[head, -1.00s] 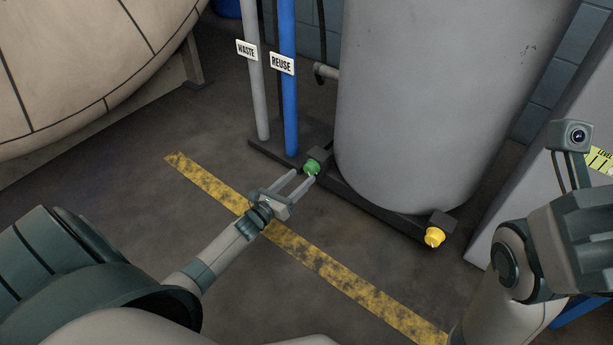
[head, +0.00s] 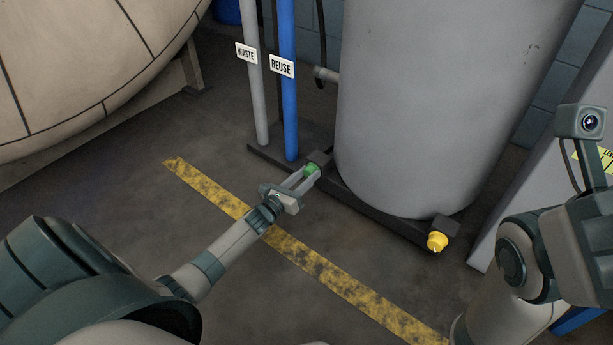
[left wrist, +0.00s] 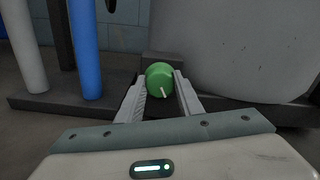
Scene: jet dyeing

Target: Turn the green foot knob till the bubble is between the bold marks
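The green foot knob (head: 311,170) sits low at the front left of the grey tank's dark base, and its pale pointer line shows in the left wrist view (left wrist: 160,78). My left gripper (head: 312,174) has one finger on each side of the knob. The fingers look closed against its sides, also in the left wrist view (left wrist: 161,88). A yellow-green level plate (head: 606,160) shows at the right edge, partly hidden by my right arm. No bubble or bold marks can be read. My right gripper is out of view.
The grey tank (head: 430,110) stands behind the knob. A yellow foot knob (head: 437,241) is at its front right. The grey waste pipe (head: 255,100) and blue reuse pipe (head: 288,100) rise to the left. A worn yellow floor line (head: 320,268) crosses clear floor.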

